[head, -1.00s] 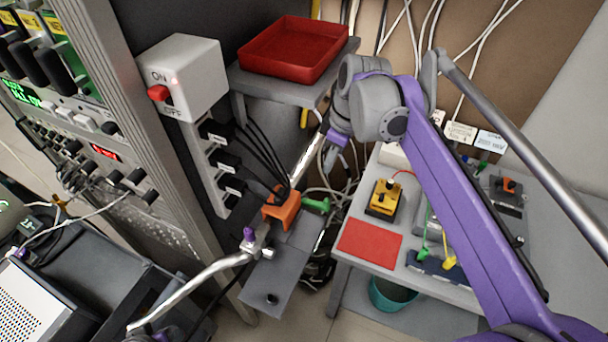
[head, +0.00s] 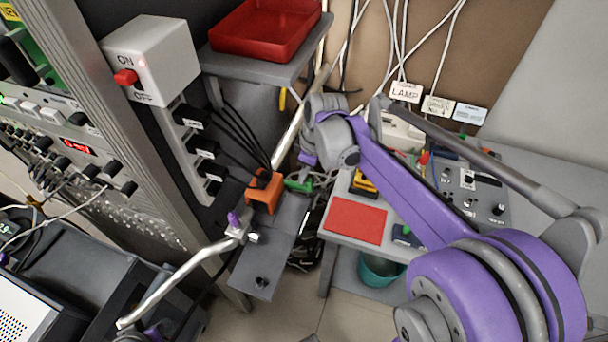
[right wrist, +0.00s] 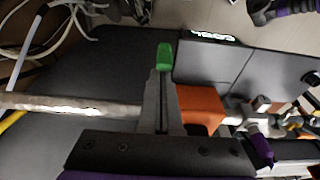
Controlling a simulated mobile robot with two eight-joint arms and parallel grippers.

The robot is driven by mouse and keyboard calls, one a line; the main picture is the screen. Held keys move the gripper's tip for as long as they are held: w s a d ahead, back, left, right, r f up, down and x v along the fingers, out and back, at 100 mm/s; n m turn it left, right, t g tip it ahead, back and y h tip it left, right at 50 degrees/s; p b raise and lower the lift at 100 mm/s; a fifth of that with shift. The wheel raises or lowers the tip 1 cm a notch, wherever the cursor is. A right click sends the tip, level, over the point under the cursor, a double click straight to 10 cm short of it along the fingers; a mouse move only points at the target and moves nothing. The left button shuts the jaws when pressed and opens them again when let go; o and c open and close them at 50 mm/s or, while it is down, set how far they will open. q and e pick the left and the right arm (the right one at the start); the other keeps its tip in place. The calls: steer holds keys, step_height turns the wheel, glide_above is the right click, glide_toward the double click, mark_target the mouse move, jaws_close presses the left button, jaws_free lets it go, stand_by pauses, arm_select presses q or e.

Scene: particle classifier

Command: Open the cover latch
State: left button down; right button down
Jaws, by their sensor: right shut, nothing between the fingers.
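A grey hinged plate (head: 262,262) with a small dark knob hangs beside the rack. It also shows in the right wrist view (right wrist: 212,62). An orange block (head: 265,192) sits at its upper end, at the foot of black cables; it also shows in the wrist view (right wrist: 200,106). A small green piece (head: 299,185) lies beside the block. In the wrist view my right gripper (right wrist: 162,75) is shut and empty, its tips at the green piece (right wrist: 164,56); I cannot tell whether they touch. In the head view its fingers are hardly visible. Which part is the latch is unclear.
A silver pipe (head: 178,285) with a purple-knobbed clamp (head: 236,222) runs past the plate. A white switch box (head: 155,60) and red tray (head: 262,30) stand above. A table with a red pad (head: 355,221) is at right. Loose cables hang behind.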

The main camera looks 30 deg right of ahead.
steer(key=shift+f, duration=0.25)
